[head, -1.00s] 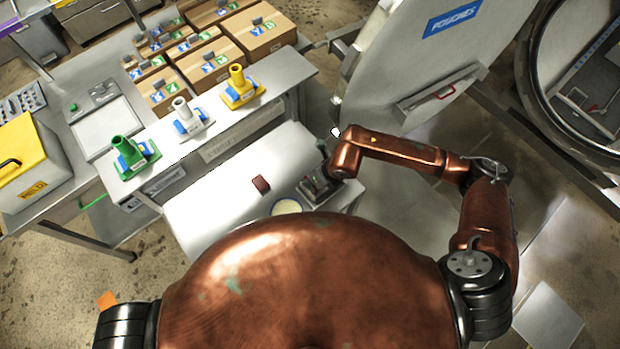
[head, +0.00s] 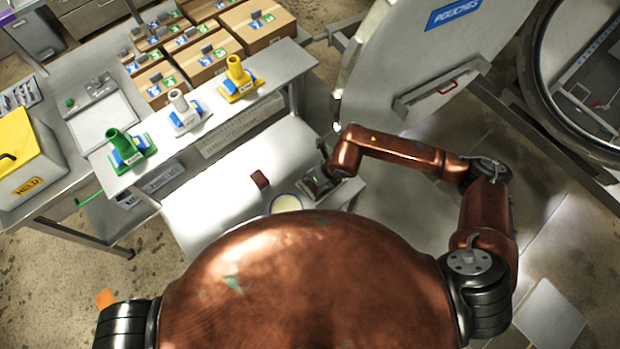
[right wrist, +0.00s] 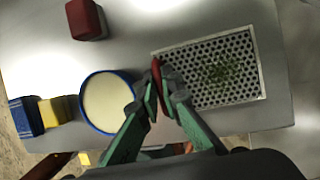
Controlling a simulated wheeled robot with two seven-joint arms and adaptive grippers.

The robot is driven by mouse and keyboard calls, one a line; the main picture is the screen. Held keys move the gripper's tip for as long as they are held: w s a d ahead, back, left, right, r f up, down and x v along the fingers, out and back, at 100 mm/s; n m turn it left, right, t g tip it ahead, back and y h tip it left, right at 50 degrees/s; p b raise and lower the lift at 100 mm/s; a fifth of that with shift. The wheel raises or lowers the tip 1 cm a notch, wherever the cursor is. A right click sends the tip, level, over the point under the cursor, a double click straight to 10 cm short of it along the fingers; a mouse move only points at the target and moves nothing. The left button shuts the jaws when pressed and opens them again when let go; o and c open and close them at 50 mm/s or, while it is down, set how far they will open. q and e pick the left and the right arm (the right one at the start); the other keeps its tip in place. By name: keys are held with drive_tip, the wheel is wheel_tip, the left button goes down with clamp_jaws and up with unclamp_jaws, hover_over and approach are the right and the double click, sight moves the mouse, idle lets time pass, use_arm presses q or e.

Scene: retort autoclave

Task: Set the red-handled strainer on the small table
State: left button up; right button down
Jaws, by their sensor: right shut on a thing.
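My right gripper (right wrist: 163,88) is shut on the red handle (right wrist: 156,73) of the strainer in the right wrist view. The strainer's perforated metal plate (right wrist: 247,89) lies to the right of the fingers, with green bits on it. It appears flat at or just above the pale top of the small table (right wrist: 52,75); I cannot tell whether it touches. In the head view the right gripper (head: 323,173) is over the right end of the small table (head: 205,205), and the strainer there is small and partly hidden. My left gripper is out of view.
A blue-rimmed round container (right wrist: 106,102) with cream contents stands left of the fingers. A dark red block (head: 260,179) is farther left on the table. A bench behind holds green (head: 125,148), white (head: 182,108) and yellow (head: 236,77) tools. A large round door (head: 430,60) stands behind right.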

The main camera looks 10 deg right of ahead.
drive_tip(key=c, duration=2)
unclamp_jaws()
drive_tip(key=shift+c, duration=0.2)
drive_tip(key=v, duration=1.2)
